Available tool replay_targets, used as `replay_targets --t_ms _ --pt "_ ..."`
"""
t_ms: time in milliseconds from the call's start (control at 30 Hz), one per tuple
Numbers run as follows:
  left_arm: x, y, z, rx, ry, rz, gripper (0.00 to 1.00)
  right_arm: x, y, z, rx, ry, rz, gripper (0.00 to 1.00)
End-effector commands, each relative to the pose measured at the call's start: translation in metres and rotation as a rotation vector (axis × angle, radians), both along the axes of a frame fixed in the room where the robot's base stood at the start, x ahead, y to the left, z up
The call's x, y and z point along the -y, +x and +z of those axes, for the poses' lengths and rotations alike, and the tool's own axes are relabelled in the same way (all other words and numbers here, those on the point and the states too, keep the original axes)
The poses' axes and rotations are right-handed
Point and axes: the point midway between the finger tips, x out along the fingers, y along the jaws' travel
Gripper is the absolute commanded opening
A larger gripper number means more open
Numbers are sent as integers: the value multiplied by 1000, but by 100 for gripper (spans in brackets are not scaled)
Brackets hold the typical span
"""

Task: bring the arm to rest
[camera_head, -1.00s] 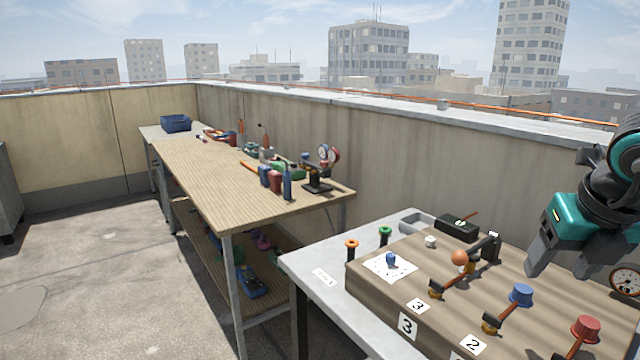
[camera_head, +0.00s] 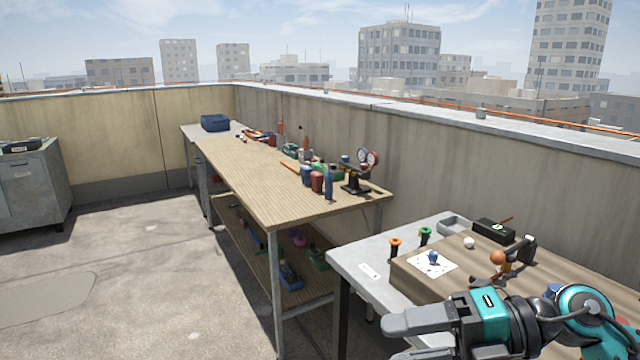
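My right gripper (camera_head: 392,341) is in the lower right of the head view, on an arm that comes in from the right edge. It has grey fingers on a teal and black body. The fingers are spread apart with nothing seen between them, pointing left. They overlap the front of the metal table in the picture. The lower finger is partly cut off by the bottom edge. My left gripper is out of view.
A grey metal table (camera_head: 358,258) carries a brown box-like panel (camera_head: 470,268) with a white sheet and an orange ball-topped lever (camera_head: 498,258). A long wooden workbench (camera_head: 245,172) holds tools. A grey cabinet (camera_head: 35,190) stands left. The left floor is clear.

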Motion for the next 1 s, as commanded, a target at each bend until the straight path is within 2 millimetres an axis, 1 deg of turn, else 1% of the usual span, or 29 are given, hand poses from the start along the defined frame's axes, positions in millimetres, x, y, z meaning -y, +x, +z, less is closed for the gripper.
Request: replay_targets --t_ms 33,100,167,200,267,300,367,400,467,500,533,600,700,800,833,1000 --pt "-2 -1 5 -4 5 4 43 -13 1 9 -64 180 -55 62" --pt "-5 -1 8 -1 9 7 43 -17 9 16 -150 403 -170 62" --pt "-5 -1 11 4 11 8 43 -12 20 14 -239 572 -299 62" --pt "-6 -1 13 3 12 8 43 -5 28 8 -308 671 -398 62" --pt "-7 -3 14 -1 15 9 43 8 37 -10 -422 795 -564 62" --pt "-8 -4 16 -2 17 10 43 19 41 -29 -507 862 -684 62" --pt "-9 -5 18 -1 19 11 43 35 40 -65 -649 936 -872 62" --pt "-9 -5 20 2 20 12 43 44 34 -93 -750 966 -1000 62" --pt "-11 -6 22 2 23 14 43 54 19 -134 -896 987 -1169 62" --pt "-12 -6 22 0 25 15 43 58 7 -159 -984 985 -1264 62" --pt "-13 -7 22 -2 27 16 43 60 -4 -176 -1046 978 -1327 62" --pt "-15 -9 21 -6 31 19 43 61 -28 -208 -1173 956 -1444 62" --pt "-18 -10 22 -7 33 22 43 58 -57 -239 -1308 922 -1555 62" --pt "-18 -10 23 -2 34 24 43 56 -74 -255 -1385 896 -1611 62" --pt "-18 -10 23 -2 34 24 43 55 -77 -257 -1399 892 -1620 62" --pt "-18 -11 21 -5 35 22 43 55 -81 -261 -1415 885 -1631 62"
